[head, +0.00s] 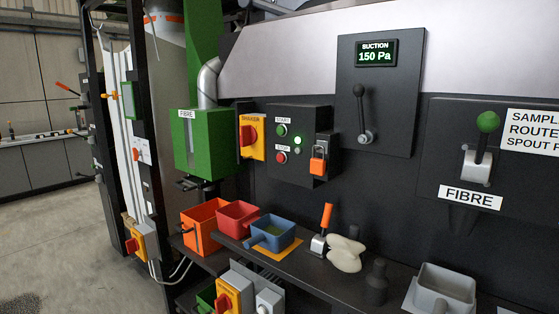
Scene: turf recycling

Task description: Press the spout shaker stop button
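The red stop button (281,157) sits below the green start button (282,130) on a dark control box (300,118) on the machine's front. A lit green lamp (298,141) shows just right of the buttons. An orange padlock (318,160) hangs at the box's right side. A yellow plate labelled SHAKER with a red rotary switch (249,136) is mounted directly left of the box. My gripper is not in view, and nothing touches the stop button.
A shelf below holds orange (202,230), red (238,217) and blue (273,232) containers, an orange-handled tool (326,217) and a grey box (445,287). A suction panel (379,95) with a lever is to the right. A green FIBRE box (205,144) projects at left. Floor is open at far left.

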